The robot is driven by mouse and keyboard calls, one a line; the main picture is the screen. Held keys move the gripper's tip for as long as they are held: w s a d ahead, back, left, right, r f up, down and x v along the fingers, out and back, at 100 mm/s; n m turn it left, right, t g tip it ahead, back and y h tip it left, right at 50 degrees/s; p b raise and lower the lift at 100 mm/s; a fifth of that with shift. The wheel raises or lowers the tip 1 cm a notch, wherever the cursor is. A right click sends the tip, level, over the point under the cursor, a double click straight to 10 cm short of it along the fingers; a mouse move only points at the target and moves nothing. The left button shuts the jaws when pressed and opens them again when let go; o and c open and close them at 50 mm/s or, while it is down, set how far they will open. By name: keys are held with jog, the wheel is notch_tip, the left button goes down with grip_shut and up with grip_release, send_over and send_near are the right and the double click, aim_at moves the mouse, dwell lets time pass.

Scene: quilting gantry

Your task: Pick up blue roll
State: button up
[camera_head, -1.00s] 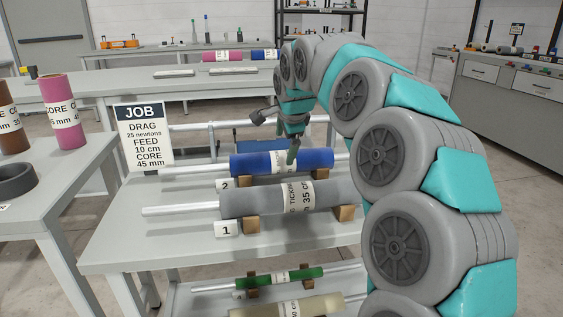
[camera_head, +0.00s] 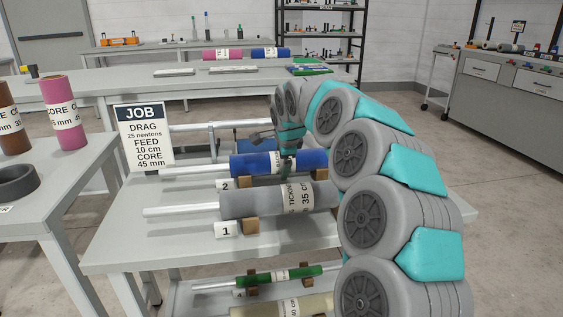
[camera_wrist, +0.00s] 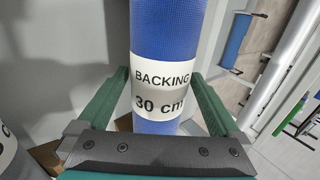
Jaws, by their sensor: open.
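The blue roll (camera_head: 250,164) lies on a pale rod at the place marked 2, behind the grey roll (camera_head: 250,202). In the wrist view the blue roll (camera_wrist: 165,25) wears a white label reading BACKING 30 cm. My gripper (camera_head: 286,165) is at the middle of the blue roll, over its label. In the wrist view my gripper (camera_wrist: 157,88) is open, with one green finger on each side of the roll. A gap shows on the left; the right finger is close to the roll, and I cannot tell if it touches.
The JOB sign (camera_head: 143,136) stands left of the blue roll. Wooden cradles (camera_head: 251,224) carry the grey roll in front. A green roll (camera_head: 258,279) lies on the shelf below. A pink roll (camera_head: 63,112) stands on the left table. My arm covers the right side.

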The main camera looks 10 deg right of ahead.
jog(key=shift+c, duration=0.2)
grip_shut()
dwell(0.6)
